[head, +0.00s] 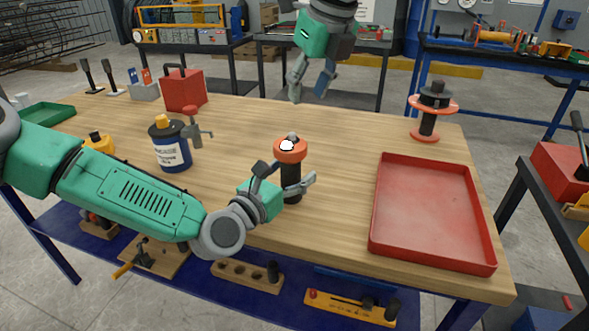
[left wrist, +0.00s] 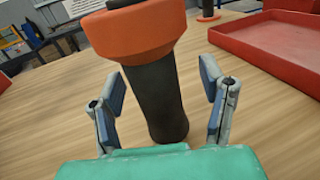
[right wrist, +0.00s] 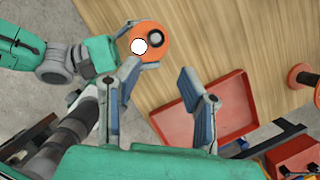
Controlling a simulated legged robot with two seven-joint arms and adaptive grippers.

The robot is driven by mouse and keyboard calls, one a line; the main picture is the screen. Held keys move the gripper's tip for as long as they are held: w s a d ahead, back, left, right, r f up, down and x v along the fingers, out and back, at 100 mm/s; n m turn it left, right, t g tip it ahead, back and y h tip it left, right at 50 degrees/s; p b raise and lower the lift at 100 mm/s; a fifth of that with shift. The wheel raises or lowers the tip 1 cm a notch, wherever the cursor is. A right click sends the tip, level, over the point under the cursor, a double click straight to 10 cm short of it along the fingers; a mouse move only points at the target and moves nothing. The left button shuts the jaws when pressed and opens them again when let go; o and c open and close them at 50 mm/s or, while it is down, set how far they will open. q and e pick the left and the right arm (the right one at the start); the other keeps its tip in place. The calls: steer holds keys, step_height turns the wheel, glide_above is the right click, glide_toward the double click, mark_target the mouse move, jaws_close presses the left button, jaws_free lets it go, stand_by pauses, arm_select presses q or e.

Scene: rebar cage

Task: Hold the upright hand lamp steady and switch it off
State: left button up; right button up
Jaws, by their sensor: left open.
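The hand lamp stands upright on the wooden table, with a black body (head: 291,188) and an orange head (head: 290,155). A bright white disc (head: 287,145) shows on its top, beside a dark round knob (right wrist: 155,39) in the right wrist view. My left gripper (head: 287,177) is open at the lamp's body. In the left wrist view its fingers (left wrist: 165,98) stand on either side of the black body (left wrist: 155,100), with gaps visible. My right gripper (head: 311,92) is open and empty, in the air above and beyond the lamp.
A red tray (head: 430,215) lies right of the lamp. An orange-and-black spool (head: 430,115) stands behind the tray. A blue can (head: 172,150), a red box (head: 185,90) and a yellow item (head: 100,143) stand to the left. The table behind the lamp is clear.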

arm_select(q)
steer(key=shift+w, duration=0.45)
steer(key=shift+a, duration=0.3)
arm_select(e)
steer(key=shift+a, duration=0.75)
arm_select(q)
steer(key=shift+d, duration=0.45)
jaws_close()
arm_select(e)
steer(key=shift+d, duration=0.6)
jaws_close()
arm_select(q)
steer(key=shift+a, duration=0.1)
arm_select(e)
steer(key=shift+a, duration=0.2)
arm_select(q)
steer(key=shift+a, duration=0.15)
arm_select(e)
steer(key=shift+a, duration=0.15)
